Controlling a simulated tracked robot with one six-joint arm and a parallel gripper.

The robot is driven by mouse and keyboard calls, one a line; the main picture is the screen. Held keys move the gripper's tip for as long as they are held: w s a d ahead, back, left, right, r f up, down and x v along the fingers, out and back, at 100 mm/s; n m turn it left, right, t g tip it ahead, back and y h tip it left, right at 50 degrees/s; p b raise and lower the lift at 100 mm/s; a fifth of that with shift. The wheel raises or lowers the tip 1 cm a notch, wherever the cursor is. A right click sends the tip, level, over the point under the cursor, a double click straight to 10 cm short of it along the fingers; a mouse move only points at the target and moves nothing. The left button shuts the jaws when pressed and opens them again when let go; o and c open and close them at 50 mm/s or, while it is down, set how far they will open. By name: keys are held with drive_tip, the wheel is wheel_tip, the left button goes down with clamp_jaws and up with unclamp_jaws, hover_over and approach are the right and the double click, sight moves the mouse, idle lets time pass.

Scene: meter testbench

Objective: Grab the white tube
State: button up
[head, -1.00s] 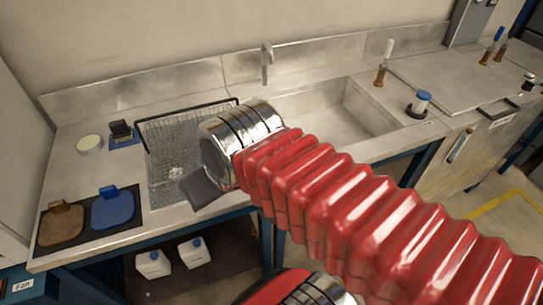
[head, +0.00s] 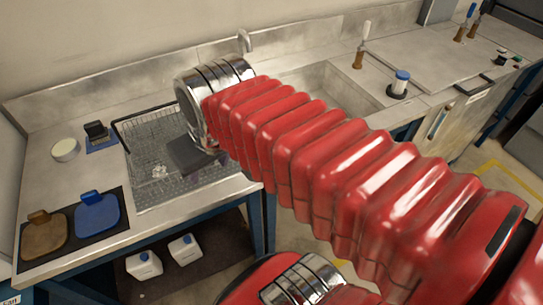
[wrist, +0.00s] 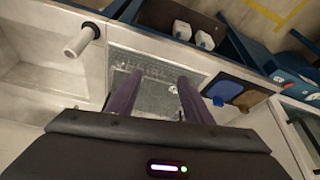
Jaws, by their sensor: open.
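My gripper (head: 197,155) hangs over the basket, partly hidden by my arm. In the wrist view my gripper (wrist: 157,82) has its two fingers apart, with the basket mesh between and below them.
The sink (head: 335,90) lies right of the basket. The faucet (head: 245,41) rises behind. A blue paddle (head: 97,212) and brown paddle (head: 44,235) lie on a dark mat at left. A round white tin (head: 65,150) sits behind. White canisters (head: 144,264) stand below the bench.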

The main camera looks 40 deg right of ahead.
drive_tip(key=d+m+g, duration=0.1)
drive_tip(key=d, duration=0.5)
drive_tip(key=w+d+m+g, duration=0.1)
drive_tip(key=d+m+g, duration=0.1)
drive_tip(key=d, duration=0.5)
drive_tip(key=w+d+m+g, duration=0.1)
drive_tip(key=d+m, duration=0.1)
drive_tip(key=d, duration=0.5)
drive_tip(key=shift+f+g+y, duration=0.2)
drive_tip(key=shift+g+y, duration=0.1)
drive_tip(key=shift+g, duration=0.1)
wheel_tip(320, 180, down, 8)
drive_tip(key=shift+r, duration=0.25)
drive_tip(key=shift+w+f, duration=0.1)
drive_tip(key=shift+f, duration=0.45)
drive_tip(key=shift+w+d+f, duration=0.1)
drive_tip(key=shift+w+f, duration=0.05)
drive_tip(key=shift+f, duration=1.15)
drive_tip(key=shift+w+f, duration=0.1)
drive_tip(key=shift+f, duration=1.2)
